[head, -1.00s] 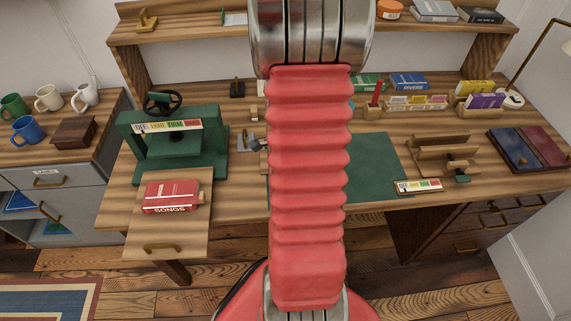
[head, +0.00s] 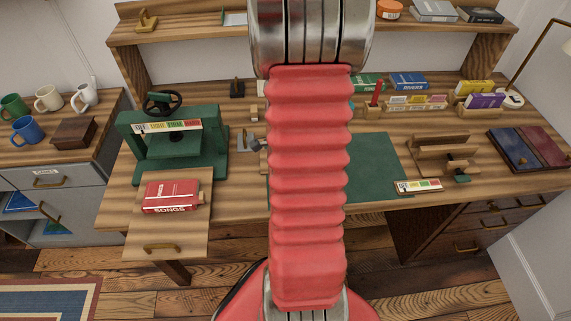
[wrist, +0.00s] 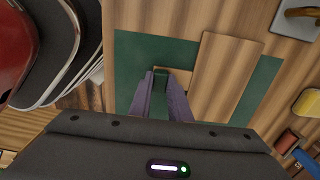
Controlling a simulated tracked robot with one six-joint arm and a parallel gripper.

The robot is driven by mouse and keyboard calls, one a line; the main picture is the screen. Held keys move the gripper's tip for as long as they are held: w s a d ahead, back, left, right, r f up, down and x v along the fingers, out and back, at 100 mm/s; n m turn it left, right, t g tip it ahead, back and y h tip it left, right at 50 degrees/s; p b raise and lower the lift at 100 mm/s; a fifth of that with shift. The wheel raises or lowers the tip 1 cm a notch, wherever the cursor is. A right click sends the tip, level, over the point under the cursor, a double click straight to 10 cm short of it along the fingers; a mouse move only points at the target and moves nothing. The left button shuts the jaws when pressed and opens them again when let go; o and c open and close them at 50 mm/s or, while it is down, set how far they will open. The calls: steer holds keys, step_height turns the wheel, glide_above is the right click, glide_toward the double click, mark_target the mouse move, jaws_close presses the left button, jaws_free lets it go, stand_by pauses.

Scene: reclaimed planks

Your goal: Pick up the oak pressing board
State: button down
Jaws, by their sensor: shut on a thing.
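In the wrist view my gripper (wrist: 161,78) has its two purple-grey fingers close together over the green mat (wrist: 130,58). It is shut on a light brown wooden piece, which I take as the oak pressing board (wrist: 183,78); the grip itself is hard to make out. A larger wooden board (wrist: 226,72) lies to the right of the fingers and overlaps the mat in this view. I cannot tell whether the two wooden pieces are one. In the head view my red arm hides the gripper and the board.
The green mat (head: 377,168) lies mid-bench. A green press (head: 175,145) stands left, with a red book (head: 170,196) on the pull-out shelf before it. A wooden stand (head: 443,152) and a colour-striped strip (head: 419,186) lie right of the mat. Books and boxes line the back.

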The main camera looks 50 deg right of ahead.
steer(key=shift+r, duration=0.15)
step_height(320, 180, up, 10)
stand_by(0.7)
steer(key=shift+s, duration=0.15)
stand_by(0.5)
